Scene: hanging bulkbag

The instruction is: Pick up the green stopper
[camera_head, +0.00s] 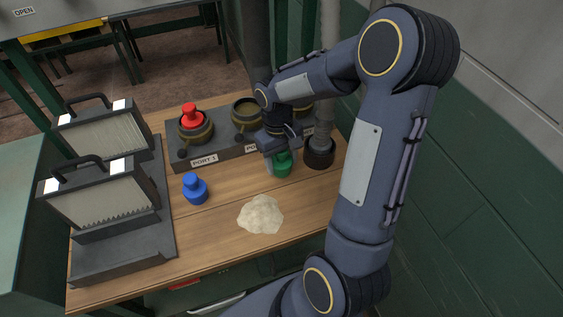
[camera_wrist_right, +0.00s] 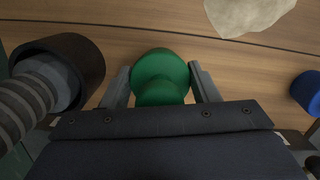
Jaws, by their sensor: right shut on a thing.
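The green stopper (camera_head: 281,164) stands on the wooden table in front of the port block. My right gripper (camera_head: 277,153) reaches down onto it from above. In the right wrist view the green stopper (camera_wrist_right: 160,72) sits between the two grey fingers of the gripper (camera_wrist_right: 163,88), which are shut on it. In the head view the gripper hides the stopper's top. I cannot tell whether its base still touches the table. My left gripper is not in view.
A red stopper (camera_head: 191,117) sits in the PORT 1 opening of the grey block (camera_head: 204,157). A blue stopper (camera_head: 195,189) and a pale powder heap (camera_head: 261,214) are on the table. A dark round fitting with a hose (camera_head: 319,153) stands right of the gripper. Handled filter panels (camera_head: 103,193) stand left.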

